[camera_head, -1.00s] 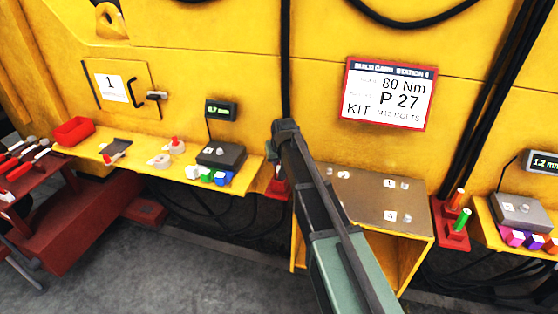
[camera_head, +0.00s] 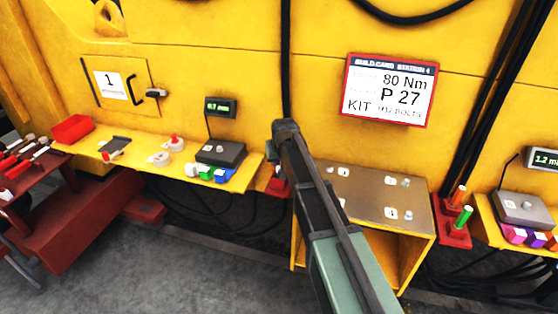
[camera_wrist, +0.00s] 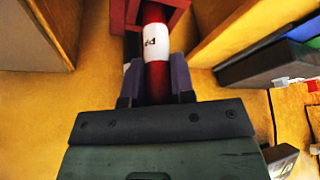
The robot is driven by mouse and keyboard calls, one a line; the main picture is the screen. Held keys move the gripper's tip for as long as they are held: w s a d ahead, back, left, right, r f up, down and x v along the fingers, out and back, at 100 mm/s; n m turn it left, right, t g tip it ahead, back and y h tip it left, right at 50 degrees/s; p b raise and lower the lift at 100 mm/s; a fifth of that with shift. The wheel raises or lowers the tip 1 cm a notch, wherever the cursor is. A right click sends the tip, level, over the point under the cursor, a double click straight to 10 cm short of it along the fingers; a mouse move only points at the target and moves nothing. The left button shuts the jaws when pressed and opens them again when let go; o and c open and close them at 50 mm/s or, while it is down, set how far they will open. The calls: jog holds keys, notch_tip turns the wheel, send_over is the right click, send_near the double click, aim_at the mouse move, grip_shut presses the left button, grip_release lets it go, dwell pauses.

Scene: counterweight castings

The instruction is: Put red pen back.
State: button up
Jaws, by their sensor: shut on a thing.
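The red pen (camera_wrist: 158,76) has a white band with dark print and lies between the two dark fingers of my gripper (camera_wrist: 157,84) in the wrist view. My gripper is shut on it. The pen's far end overlaps a red square holder (camera_wrist: 181,17) at the top of the wrist view. I cannot tell how deep the pen sits in it. In the head view, a red holder (camera_head: 277,187) shows beside my arm, which hides the pen and my fingertips.
A metal-topped yellow stand (camera_head: 372,197) is right of my arm. A yellow shelf (camera_head: 137,158) with a grey box (camera_head: 220,153) and coloured blocks is left. Another red holder (camera_head: 452,236) bears an orange pen (camera_head: 459,196) and a green pen (camera_head: 463,219). Black cables hang below.

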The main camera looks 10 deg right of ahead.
jog(key=shift+f, duration=0.3)
jog(key=o, duration=1)
jog(key=shift+r, duration=0.1)
jog(key=w+p+v, duration=0.1)
jog(key=p+v, duration=1)
jog(key=w+r+p+v, duration=0.1)
jog(key=p+v, duration=0.4)
jog(key=v, duration=0.1)
jog(key=shift+w+r, duration=0.1)
jog(key=shift+w, duration=0.15)
